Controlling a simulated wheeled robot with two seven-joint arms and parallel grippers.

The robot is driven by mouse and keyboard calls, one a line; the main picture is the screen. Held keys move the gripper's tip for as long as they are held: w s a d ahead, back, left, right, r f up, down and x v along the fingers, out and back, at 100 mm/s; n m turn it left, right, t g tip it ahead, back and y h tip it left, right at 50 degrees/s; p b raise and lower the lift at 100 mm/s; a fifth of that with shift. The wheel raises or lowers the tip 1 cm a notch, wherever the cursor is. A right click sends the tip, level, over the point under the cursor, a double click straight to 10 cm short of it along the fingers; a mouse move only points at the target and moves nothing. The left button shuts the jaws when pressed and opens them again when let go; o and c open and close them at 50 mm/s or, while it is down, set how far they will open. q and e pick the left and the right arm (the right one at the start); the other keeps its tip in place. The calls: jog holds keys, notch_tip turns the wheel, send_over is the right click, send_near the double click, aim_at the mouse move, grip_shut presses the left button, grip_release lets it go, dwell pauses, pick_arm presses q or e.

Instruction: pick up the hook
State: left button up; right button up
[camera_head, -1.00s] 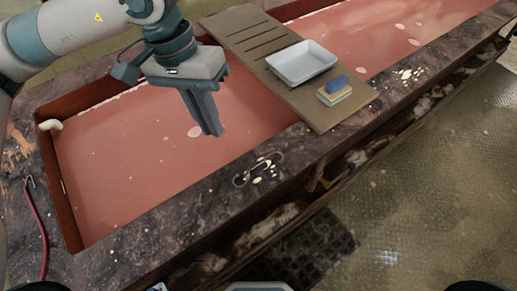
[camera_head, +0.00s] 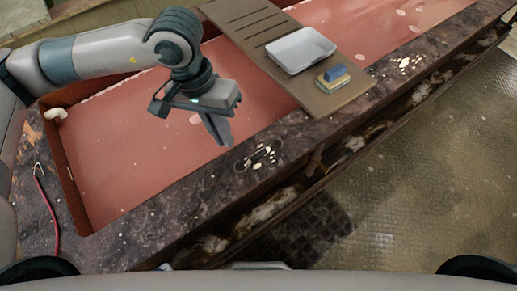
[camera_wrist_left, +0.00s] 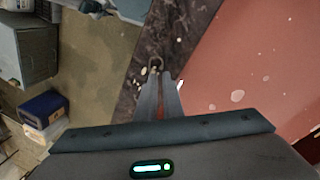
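My right gripper is not in view.
A brown board (camera_head: 250,22) spans the basin, carrying a white tray (camera_head: 301,50) and a blue-and-yellow sponge (camera_head: 334,78). The red basin (camera_head: 115,165) has open room.

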aim_at(237, 164)
pick_arm(q)
jog(key=f, duration=0.1)
jog(key=f+p, duration=0.1)
jog(key=f, duration=0.1)
jog(key=shift+s+d+f, duration=0.15)
jog(key=shift+d+f, duration=0.3)
jog(key=shift+f, duration=0.35)
jog(key=shift+p, duration=0.3)
jog(key=shift+d+f+p, duration=0.1)
jog(key=shift+f+p, duration=0.45)
jog(key=shift+p, duration=0.3)
jog(key=shift+d+f+p, duration=0.1)
jog(key=shift+f+p, duration=0.6)
jog(key=shift+f, duration=0.05)
notch_tip(237, 164, down, 2)
jog(key=shift+d+p, duration=0.15)
jog(key=shift+p, duration=0.25)
jog(key=shift+f, duration=0.25)
jog(key=shift+f+b, duration=0.1)
jog(key=shift+b, duration=0.2)
